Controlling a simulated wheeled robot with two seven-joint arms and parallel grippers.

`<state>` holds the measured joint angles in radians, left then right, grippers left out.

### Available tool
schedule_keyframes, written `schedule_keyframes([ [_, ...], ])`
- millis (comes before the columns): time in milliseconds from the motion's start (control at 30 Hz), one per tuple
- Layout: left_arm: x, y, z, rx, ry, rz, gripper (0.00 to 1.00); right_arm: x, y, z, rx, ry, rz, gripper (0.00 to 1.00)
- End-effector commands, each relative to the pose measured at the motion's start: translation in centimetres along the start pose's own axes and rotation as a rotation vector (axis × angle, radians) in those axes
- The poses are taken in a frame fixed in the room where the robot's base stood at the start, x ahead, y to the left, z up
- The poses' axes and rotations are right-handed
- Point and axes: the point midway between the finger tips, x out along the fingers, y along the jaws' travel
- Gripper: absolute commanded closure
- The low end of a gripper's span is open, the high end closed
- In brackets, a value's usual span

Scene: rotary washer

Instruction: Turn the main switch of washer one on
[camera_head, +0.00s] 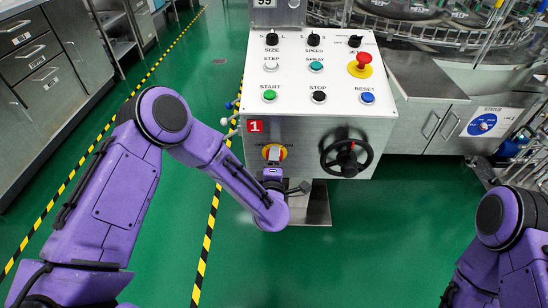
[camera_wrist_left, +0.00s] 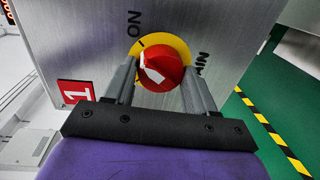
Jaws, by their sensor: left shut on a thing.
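The main switch (camera_wrist_left: 162,72) is a red round knob on a yellow disc, on the front of the metal cabinet marked with a red "1". In the left wrist view, "ON" is printed above it to the left and a partly hidden word to its right. A white mark lies on the knob's left part. My left gripper (camera_wrist_left: 157,90) has one finger on each side of the knob and is shut on it. In the head view, the left gripper (camera_head: 273,160) covers much of the switch (camera_head: 265,151). My right gripper is out of view.
Above the switch is a white control panel (camera_head: 294,79) with buttons, knobs and a red emergency stop (camera_head: 362,61). A black handwheel (camera_head: 347,153) sits right of the switch. Open green floor (camera_head: 390,240) lies in front, with yellow-black floor tape (camera_head: 208,235) at left.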

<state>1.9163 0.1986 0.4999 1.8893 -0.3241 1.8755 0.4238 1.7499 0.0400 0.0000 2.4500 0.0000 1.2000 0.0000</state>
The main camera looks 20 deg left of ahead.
Motion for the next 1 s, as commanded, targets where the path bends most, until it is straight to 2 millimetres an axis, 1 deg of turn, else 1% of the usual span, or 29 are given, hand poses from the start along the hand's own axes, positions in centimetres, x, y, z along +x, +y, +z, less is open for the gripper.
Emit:
schedule_keyframes([
  [33,-0.13,0.09,0.12,0.031,-0.001,-0.003,0.75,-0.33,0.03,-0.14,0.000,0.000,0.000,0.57],
  [200,-0.14,0.01,0.16,0.117,0.007,-0.005,0.75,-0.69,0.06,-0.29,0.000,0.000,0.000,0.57],
  [400,-0.11,-0.08,0.13,0.176,0.014,-0.006,0.75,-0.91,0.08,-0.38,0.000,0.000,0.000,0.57],
  [933,-0.13,-0.19,0.14,0.199,0.015,-0.008,0.75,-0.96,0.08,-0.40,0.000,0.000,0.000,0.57],
  [967,-0.13,-0.19,0.13,0.199,0.015,-0.008,0.41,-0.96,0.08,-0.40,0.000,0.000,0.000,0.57],
  [1000,-0.12,-0.19,0.13,0.199,0.015,-0.008,0.28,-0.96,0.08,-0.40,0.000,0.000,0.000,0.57],
])
